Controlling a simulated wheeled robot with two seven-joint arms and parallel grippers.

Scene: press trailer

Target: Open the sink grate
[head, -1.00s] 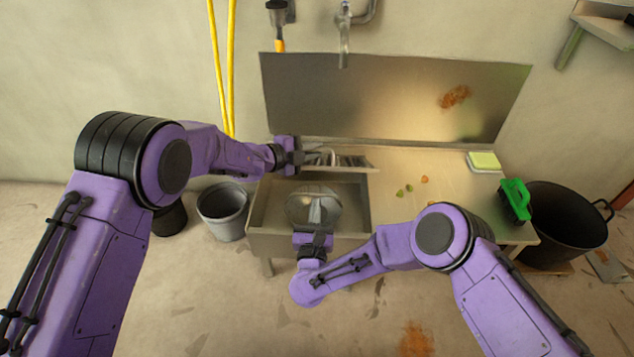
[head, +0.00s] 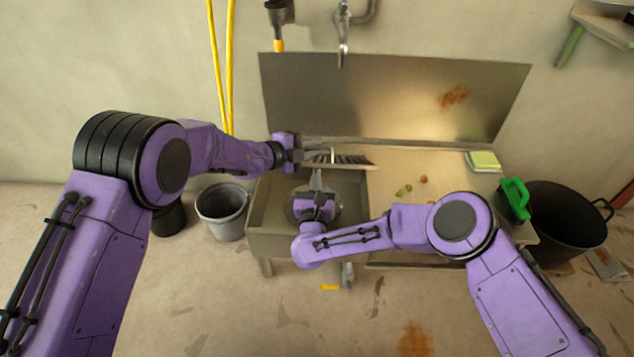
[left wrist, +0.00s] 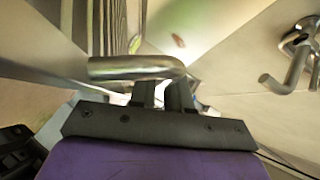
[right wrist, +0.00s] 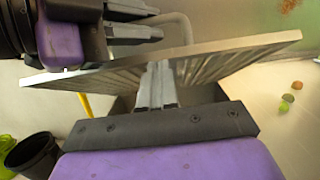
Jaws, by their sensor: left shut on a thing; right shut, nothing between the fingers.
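The sink grate (head: 352,161) is a slatted metal panel, raised on a slant at the back of the sink basin (head: 262,210). It also shows as a tilted plate in the right wrist view (right wrist: 225,60). My left gripper (head: 300,156) is shut on the grate's bent tube handle (left wrist: 130,67), which also shows behind the plate in the right wrist view (right wrist: 184,30). My right gripper (head: 316,174) is shut and empty over the basin. Its tips (right wrist: 160,75) are at the plate's near side; I cannot tell whether they touch it.
A round grey thing (head: 293,207) lies in the basin, partly hidden by my right gripper. A grey bucket (head: 222,210) and a black tub (head: 565,215) stand on the floor.

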